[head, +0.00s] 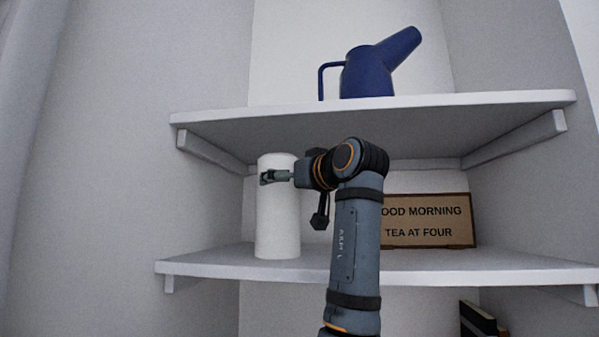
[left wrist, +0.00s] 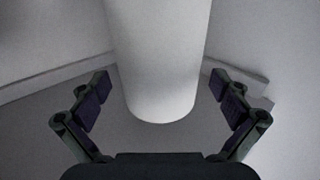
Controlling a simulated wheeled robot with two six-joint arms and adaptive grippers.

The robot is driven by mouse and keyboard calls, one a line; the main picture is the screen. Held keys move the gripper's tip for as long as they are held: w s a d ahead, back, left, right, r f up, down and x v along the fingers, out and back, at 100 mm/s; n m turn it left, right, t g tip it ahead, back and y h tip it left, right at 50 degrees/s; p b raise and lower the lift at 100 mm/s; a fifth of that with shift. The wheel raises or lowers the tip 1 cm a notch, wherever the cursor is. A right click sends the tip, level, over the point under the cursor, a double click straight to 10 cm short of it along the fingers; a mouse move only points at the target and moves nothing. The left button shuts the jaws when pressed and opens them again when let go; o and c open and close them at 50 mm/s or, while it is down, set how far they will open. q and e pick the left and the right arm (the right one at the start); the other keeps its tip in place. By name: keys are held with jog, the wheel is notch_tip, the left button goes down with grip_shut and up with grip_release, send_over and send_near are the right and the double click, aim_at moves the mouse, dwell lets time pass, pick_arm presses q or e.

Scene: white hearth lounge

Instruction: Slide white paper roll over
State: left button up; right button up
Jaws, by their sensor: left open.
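The white paper roll (head: 277,225) stands upright on the lower shelf, towards its left end. My left gripper (head: 268,177) is at the upper part of the roll and covers a little of it in the head view. In the left wrist view, the roll (left wrist: 160,60) lies between the two spread fingers of my left gripper (left wrist: 160,84). A gap shows between the roll and each finger, so it is not gripped. My right gripper is in neither view.
The lower shelf (head: 430,262) also holds a brown sign (head: 430,222), partly hidden by my arm. Dark books (head: 480,318) show below right. The lower shelf is bare left of the roll.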

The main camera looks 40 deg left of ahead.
pick_arm(q)
jog(key=p+x, duration=0.2)
jog(key=x, duration=0.2)
jog(key=shift+w+a+r, duration=0.15)
jog(key=shift+w+a, duration=0.05)
jog(key=shift+a, duration=0.25)
jog(key=shift+d, duration=0.2)
jog(key=c, duration=1)
jog(key=shift+a, duration=0.1)
jog(key=shift+c, duration=0.2)
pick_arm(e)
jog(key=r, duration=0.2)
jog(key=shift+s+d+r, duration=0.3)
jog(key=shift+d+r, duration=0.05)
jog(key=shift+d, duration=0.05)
